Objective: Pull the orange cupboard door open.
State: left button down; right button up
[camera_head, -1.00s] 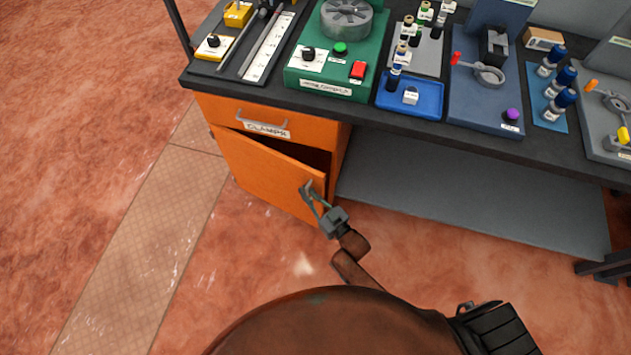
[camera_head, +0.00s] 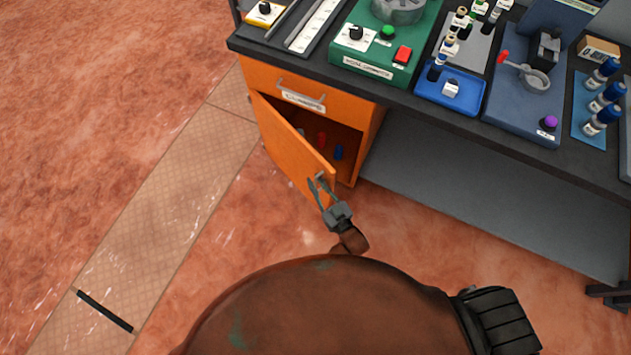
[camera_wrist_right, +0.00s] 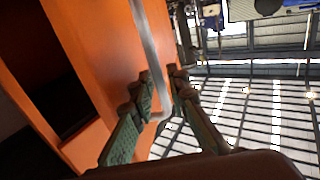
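The orange cupboard door (camera_head: 285,150) stands partly open under the bench, hinged at its left and swung out toward me. My right gripper (camera_head: 318,184) is at the door's free edge. In the wrist view, the fingers (camera_wrist_right: 162,78) are on both sides of the grey bar handle (camera_wrist_right: 147,35) near its curved end, and they look closed on it. The orange door face (camera_wrist_right: 95,45) fills the left there. The dark cupboard interior shows behind the door edge. My left gripper is not in view.
Small red (camera_head: 321,139) and blue (camera_head: 338,152) items stand inside the cupboard. An orange drawer (camera_head: 345,107) with a labelled handle is above the door. The dark bench top (camera_head: 400,98) overhangs it and carries several devices. Open floor (camera_head: 130,60) lies to the left.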

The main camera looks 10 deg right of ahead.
jog(key=v, duration=1.2)
jog(key=shift+r, duration=0.1)
jog(key=shift+c, duration=0.4)
